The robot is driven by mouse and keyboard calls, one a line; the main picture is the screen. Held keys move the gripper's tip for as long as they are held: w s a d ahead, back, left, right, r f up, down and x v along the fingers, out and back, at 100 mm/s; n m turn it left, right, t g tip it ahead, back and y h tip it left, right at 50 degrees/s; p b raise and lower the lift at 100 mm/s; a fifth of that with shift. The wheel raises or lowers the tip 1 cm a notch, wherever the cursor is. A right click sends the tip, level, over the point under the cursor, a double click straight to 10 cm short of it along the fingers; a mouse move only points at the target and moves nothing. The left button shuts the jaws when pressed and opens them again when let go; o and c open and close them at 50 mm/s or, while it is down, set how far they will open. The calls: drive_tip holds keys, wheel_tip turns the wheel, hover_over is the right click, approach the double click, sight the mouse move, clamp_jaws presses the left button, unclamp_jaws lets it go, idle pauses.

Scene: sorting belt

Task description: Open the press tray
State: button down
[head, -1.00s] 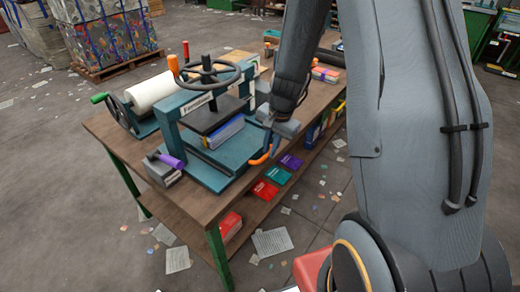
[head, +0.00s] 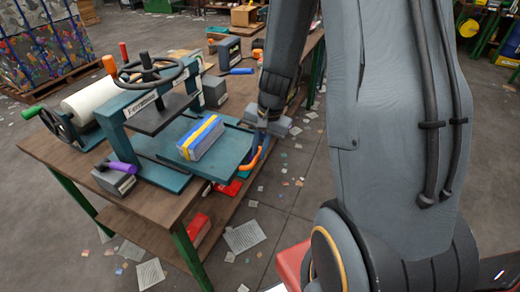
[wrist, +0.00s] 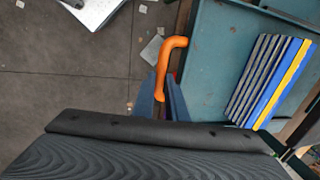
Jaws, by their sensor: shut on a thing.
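The press (head: 112,112) is a teal frame with a dark handwheel on top and a dark plate below it. Its flat teal tray (head: 234,146) stands out from under the plate, over the table's front edge; it also shows in the wrist view (wrist: 212,45). A stack of blue and yellow books (head: 203,138) lies on the tray, clear of the plate. My gripper (head: 258,142) is shut on the orange tray handle (wrist: 172,52) at the tray's front side. In the wrist view the blue fingers (wrist: 164,95) straddle the handle's lower end.
A grey block with a purple handle (head: 117,178) sits at the table's near corner. A blue-handled tool (head: 238,71) and grey boxes lie farther along the table. Papers litter the floor; the floor before the tray is open.

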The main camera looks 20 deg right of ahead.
drive_tip(key=shift+w, duration=0.1)
drive_tip(key=c, duration=1.8)
unclamp_jaws()
drive_tip(key=shift+o, duration=0.2)
drive_tip(key=shift+r, duration=0.15)
wheel_tip(320, 180, up, 8)
drive_tip(key=s+d, duration=0.1)
drive_tip(key=shift+s+f, duration=0.15)
drive_tip(key=shift+f, duration=0.1)
drive_tip(key=shift+a, duration=0.1)
drive_tip(key=s+a+r+n+h, duration=0.1)
drive_tip(key=s+a+r+n, duration=0.1)
drive_tip(key=s+a+n, duration=0.5)
drive_tip(key=shift+s+a+n, duration=0.35)
drive_tip(key=shift+s+n, duration=1.05)
drive_tip(key=shift+s, duration=0.45)
